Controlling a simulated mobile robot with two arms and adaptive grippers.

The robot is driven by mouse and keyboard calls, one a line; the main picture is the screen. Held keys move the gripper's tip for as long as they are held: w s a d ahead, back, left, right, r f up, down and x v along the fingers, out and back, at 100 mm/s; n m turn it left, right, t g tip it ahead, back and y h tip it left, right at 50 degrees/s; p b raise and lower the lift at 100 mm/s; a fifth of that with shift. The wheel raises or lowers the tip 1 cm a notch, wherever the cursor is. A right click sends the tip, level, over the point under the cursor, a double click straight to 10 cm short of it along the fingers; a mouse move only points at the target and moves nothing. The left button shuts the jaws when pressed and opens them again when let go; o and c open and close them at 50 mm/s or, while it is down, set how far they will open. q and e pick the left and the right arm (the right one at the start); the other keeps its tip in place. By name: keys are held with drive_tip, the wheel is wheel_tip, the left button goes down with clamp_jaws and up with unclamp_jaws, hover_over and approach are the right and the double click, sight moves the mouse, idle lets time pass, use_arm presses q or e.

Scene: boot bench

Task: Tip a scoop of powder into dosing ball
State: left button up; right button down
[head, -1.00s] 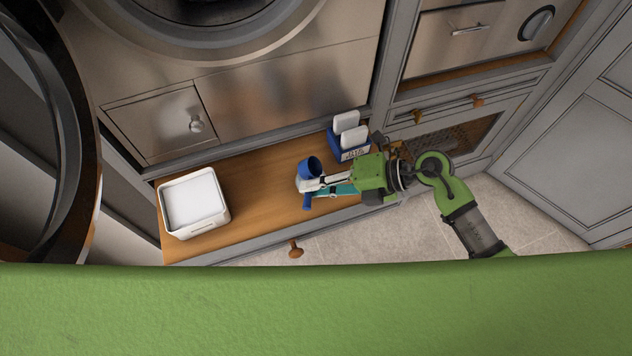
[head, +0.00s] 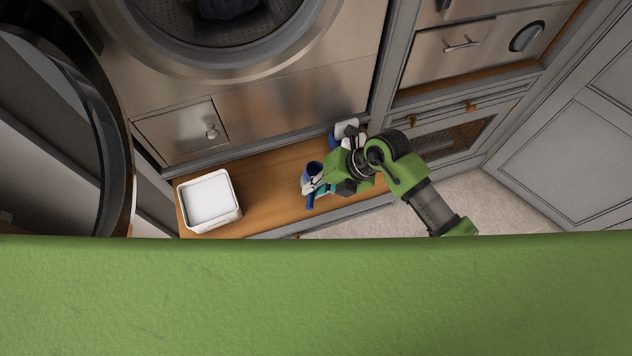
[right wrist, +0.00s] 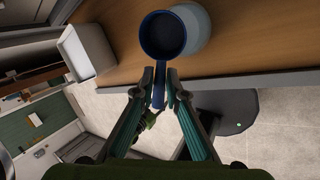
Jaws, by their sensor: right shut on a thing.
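My right gripper (right wrist: 160,84) is shut on the handle of a blue scoop (right wrist: 163,36), above the wooden bench top. The scoop's round cup faces the wrist camera; its inside looks dark blue, and I cannot make out powder in it. A white tub (head: 215,225) of white powder stands on the bench's left part. My left gripper is not in view.
A blue box with white packs (head: 346,130) stands behind my right arm, partly hidden. The wooden bench (head: 262,192) is clear between tub and scoop. A steel washer front (head: 290,100) rises behind it, and an open round door (head: 112,130) is at the left.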

drive_tip(key=shift+r+h+p, duration=0.3)
drive_tip(key=shift+r+p, duration=0.1)
drive_tip(key=shift+r, duration=0.15)
wheel_tip(320, 180, up, 3)
drive_tip(key=p, duration=0.3)
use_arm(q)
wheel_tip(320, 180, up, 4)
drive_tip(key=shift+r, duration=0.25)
